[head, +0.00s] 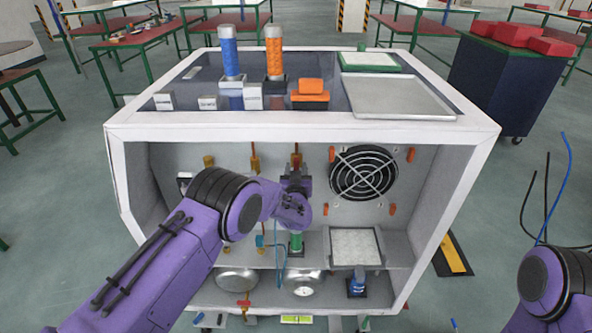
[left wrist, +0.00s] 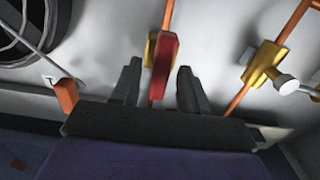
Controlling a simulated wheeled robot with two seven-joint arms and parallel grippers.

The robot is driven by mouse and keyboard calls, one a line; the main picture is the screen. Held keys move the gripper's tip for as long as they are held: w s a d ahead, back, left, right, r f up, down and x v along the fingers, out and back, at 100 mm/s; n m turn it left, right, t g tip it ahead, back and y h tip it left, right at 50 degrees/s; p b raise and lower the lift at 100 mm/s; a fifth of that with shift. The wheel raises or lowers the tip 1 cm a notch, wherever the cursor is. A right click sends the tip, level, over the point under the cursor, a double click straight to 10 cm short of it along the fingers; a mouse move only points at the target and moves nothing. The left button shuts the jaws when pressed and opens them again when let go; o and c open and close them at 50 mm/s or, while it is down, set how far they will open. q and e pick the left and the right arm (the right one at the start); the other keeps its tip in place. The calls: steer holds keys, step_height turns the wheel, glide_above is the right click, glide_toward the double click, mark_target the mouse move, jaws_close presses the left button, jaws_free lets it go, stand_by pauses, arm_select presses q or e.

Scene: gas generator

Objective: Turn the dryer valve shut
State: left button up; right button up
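A brass valve with a red handle (left wrist: 164,62) sits on an orange pipe on the cabinet's inner back wall. I take it for the dryer valve, but no label shows. My left gripper (left wrist: 160,85) is open, with its two dark fingers on either side of the red handle. I cannot tell whether either finger touches it. In the head view my left gripper (head: 296,178) is inside the cabinet, just left of the fan, and largely hides the valve there. Of my right arm only a purple link shows at the lower right; its gripper is out of view.
The black fan (head: 363,173) is beside the valve. A second brass valve (left wrist: 262,62) with a silver handle is on the neighbouring pipe. The white cabinet frame (head: 300,131) borders the opening above. A green-topped cylinder (head: 296,241) and a white filter panel (head: 355,247) stand below.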

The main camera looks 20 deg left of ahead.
arm_select(q)
jaws_close()
steer(key=shift+s+a+f+n+b, duration=0.1)
steer(key=shift+f+n+b, duration=0.05)
steer(key=shift+n+b, duration=2.6)
steer(key=shift+a+f+n+b, duration=0.15)
steer(key=shift+n+b, duration=2.05)
steer(key=shift+n, duration=1.05)
steer(key=shift+s+a+f+n+b, duration=0.1)
steer(key=shift+f+n+b, duration=0.05)
steer(key=shift+n+b, duration=2.6)
steer(key=shift+n, duration=0.35)
steer(key=shift+o, duration=0.3)
jaws_free()
